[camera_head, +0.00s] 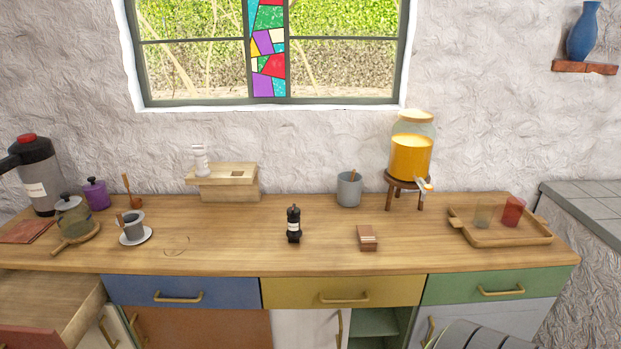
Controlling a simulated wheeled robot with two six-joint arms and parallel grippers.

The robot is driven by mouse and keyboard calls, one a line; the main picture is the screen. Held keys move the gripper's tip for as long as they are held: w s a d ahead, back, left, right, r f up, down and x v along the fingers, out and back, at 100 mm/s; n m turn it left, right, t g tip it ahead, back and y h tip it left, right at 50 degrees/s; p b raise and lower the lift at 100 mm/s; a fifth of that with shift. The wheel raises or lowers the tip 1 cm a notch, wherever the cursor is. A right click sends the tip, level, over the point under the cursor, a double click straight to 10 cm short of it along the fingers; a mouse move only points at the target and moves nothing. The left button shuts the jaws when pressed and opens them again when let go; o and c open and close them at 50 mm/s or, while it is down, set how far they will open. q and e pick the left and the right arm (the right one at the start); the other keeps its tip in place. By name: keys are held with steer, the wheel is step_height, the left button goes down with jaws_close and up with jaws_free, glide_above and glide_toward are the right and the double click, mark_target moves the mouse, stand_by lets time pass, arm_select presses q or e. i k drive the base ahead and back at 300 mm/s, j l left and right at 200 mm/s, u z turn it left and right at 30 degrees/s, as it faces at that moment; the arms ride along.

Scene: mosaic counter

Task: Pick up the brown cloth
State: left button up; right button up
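A small brown folded-looking item (367,238) with paler stripes lies on the wooden counter, right of the black grinder; it may be the brown cloth. A flat reddish-brown piece (27,232) lies at the counter's left end in front of the large flask; I cannot tell whether it is cloth or board. Neither of my grippers shows in the head view.
The black grinder (294,224) stands left of the small brown item. A drinks dispenser (410,158) on a stand and a grey cup (349,189) are behind it. A wooden tray (478,239) holds two glasses at right. An open drawer (60,300) juts out at lower left.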

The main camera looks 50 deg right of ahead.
mark_target(367, 242)
steer(key=z, duration=1.95)
